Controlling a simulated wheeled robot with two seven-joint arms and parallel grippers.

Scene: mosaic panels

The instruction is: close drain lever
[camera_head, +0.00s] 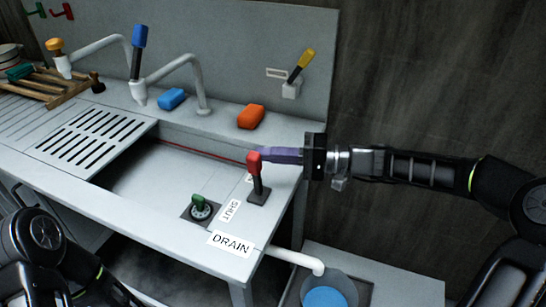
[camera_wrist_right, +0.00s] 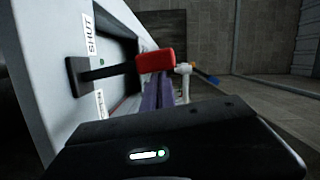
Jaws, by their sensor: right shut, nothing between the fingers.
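The drain lever has a red handle (camera_head: 254,161) on a black stem and a square black base (camera_head: 258,195), on the sink's right rim. It stands nearly upright. A SHUT label (camera_head: 230,210) lies to the front left of the base, and another label, partly hidden, lies behind it. A DRAIN label (camera_head: 231,243) is on the front edge. My right gripper (camera_head: 268,155) comes in from the right, its purple fingers shut and empty at the red handle. In the right wrist view the handle (camera_wrist_right: 155,61) is close to the fingers (camera_wrist_right: 158,97); contact is unclear. My left gripper is out of frame.
A green knob (camera_head: 200,203) is left of the lever. An orange sponge (camera_head: 251,116), a blue sponge (camera_head: 171,98) and a white faucet (camera_head: 202,100) are behind. A yellow-tipped lever (camera_head: 302,64) is on the back panel. A bucket (camera_head: 339,282) stands below a pipe (camera_head: 295,258).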

